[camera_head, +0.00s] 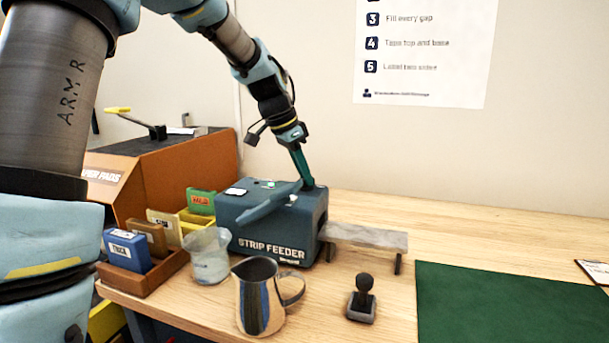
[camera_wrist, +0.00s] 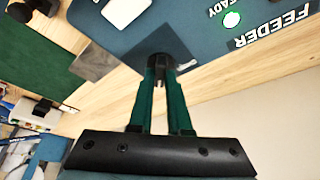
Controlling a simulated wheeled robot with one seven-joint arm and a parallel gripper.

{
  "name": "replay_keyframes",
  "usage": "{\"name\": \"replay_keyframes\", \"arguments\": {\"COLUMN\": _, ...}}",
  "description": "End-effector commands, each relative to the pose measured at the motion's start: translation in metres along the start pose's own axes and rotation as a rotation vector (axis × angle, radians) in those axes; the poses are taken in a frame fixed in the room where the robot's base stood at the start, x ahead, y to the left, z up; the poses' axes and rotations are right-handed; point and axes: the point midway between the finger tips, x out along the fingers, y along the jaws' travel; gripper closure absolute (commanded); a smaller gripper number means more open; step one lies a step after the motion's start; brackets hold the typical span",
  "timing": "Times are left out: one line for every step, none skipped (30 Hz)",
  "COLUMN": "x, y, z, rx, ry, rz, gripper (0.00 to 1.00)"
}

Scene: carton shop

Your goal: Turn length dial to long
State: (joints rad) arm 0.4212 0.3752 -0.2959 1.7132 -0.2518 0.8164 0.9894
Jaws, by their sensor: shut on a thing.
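The teal strip feeder (camera_head: 310,230) stands on the wooden bench with its lettered front facing the camera; its top shows upside down in the wrist view (camera_wrist: 215,65). My gripper (camera_head: 307,184) points down at the feeder's back right top edge. In the wrist view its two green fingers (camera_wrist: 161,64) are closed around a small dark knob, the length dial (camera_wrist: 158,74). The fingers cover most of the dial, and its setting and any marks cannot be read. A green light (camera_wrist: 232,19) beside the word READY shows on the feeder top.
A grey outfeed shelf (camera_head: 365,236) is right of the feeder. A metal jug (camera_head: 257,300), a clear cup (camera_head: 207,258) and a dark stamp (camera_head: 363,297) stand in front. A tray of coloured boxes (camera_head: 150,277) is left.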

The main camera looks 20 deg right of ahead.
Motion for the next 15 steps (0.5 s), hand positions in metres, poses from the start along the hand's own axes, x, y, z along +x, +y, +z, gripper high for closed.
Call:
{"name": "replay_keyframes", "arguments": {"x": 0.0002, "y": -0.0004, "z": 0.0005, "rx": 0.007, "ry": -0.001, "rz": 0.004, "gripper": 1.0}}
{"name": "replay_keyframes", "arguments": {"x": 0.0002, "y": -0.0003, "z": 0.0004, "rx": 0.012, "ry": -0.001, "rz": 0.006, "gripper": 1.0}}
{"name": "replay_keyframes", "arguments": {"x": 0.0002, "y": -0.0002, "z": 0.0004, "rx": 0.018, "ry": -0.001, "rz": 0.008, "gripper": 1.0}}
{"name": "replay_keyframes", "arguments": {"x": 0.0001, "y": -0.0001, "z": 0.0003, "rx": 0.021, "ry": -0.001, "rz": 0.009, "gripper": 1.0}}
{"name": "replay_keyframes", "arguments": {"x": 0.0001, "y": -0.0001, "z": 0.0003, "rx": 0.023, "ry": -0.001, "rz": 0.01, "gripper": 1.0}}
{"name": "replay_keyframes", "arguments": {"x": 0.0001, "y": -0.0001, "z": 0.0003, "rx": 0.025, "ry": -0.001, "rz": 0.011, "gripper": 1.0}}
{"name": "replay_keyframes", "arguments": {"x": 0.0001, "y": -0.0001, "z": 0.0003, "rx": 0.026, "ry": -0.001, "rz": 0.011, "gripper": 1.0}}
{"name": "replay_keyframes", "arguments": {"x": 0.0001, "y": -0.0001, "z": 0.0003, "rx": 0.027, "ry": -0.001, "rz": 0.011, "gripper": 1.0}}
{"name": "replay_keyframes", "arguments": {"x": 0.0001, "y": -0.0001, "z": 0.0003, "rx": 0.028, "ry": -0.002, "rz": 0.012, "gripper": 1.0}}
{"name": "replay_keyframes", "arguments": {"x": 0.0001, "y": -0.0001, "z": 0.0003, "rx": 0.028, "ry": -0.002, "rz": 0.012, "gripper": 1.0}}
{"name": "replay_keyframes", "arguments": {"x": 0.0001, "y": -0.0001, "z": 0.0003, "rx": 0.028, "ry": -0.002, "rz": 0.012, "gripper": 1.0}}
{"name": "replay_keyframes", "arguments": {"x": 0.0001, "y": -0.0001, "z": 0.0004, "rx": 0.027, "ry": -0.002, "rz": 0.011, "gripper": 1.0}}
{"name": "replay_keyframes", "arguments": {"x": 0.0001, "y": -0.0001, "z": 0.0004, "rx": 0.027, "ry": -0.002, "rz": 0.011, "gripper": 1.0}}
{"name": "replay_keyframes", "arguments": {"x": 0.0001, "y": -0.0001, "z": 0.0004, "rx": 0.027, "ry": -0.002, "rz": 0.011, "gripper": 1.0}}
{"name": "replay_keyframes", "arguments": {"x": 0.0001, "y": -0.0001, "z": 0.0004, "rx": 0.027, "ry": -0.002, "rz": 0.011, "gripper": 1.0}}
